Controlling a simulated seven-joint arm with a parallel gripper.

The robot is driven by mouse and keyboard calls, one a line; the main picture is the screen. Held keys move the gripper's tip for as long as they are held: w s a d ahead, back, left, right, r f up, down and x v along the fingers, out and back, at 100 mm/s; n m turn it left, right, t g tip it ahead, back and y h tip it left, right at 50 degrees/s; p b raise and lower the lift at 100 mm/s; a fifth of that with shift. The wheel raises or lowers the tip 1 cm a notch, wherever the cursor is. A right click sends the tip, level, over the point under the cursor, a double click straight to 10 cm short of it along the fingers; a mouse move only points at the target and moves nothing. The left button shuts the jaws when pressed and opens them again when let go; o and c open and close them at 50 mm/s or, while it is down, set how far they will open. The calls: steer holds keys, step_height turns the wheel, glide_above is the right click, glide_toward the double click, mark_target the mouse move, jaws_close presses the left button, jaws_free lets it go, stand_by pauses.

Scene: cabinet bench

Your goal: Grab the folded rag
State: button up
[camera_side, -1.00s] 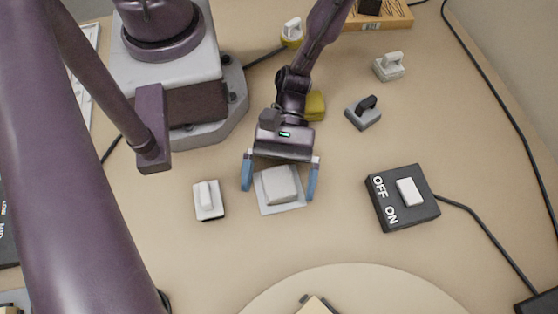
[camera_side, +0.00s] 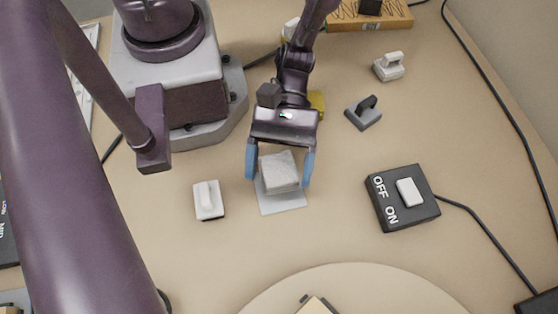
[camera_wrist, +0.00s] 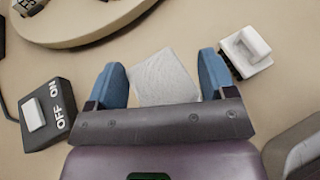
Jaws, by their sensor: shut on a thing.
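The folded rag (camera_side: 279,170) is a pale grey, block-like bundle between the blue fingers of my gripper (camera_side: 279,178). My gripper is shut on it, with one finger at each side. In the side view the rag sits over the back part of a flat light-grey square (camera_side: 285,203), apparently raised a little above it. In the wrist view a pale textured surface (camera_wrist: 163,80) fills most of the space between the fingers (camera_wrist: 161,68); I cannot tell there where rag ends and square begins.
A white switch-like block (camera_side: 208,200) stands just left of the square. A black OFF/ON switch box (camera_side: 402,198) with a cable is to the right. A grey handled block (camera_side: 363,113) and a white one (camera_side: 389,66) stand behind it. A round board (camera_side: 360,285) lies in front.

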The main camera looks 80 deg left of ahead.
mark_target(278, 169)
steer(key=shift+r, duration=2.5)
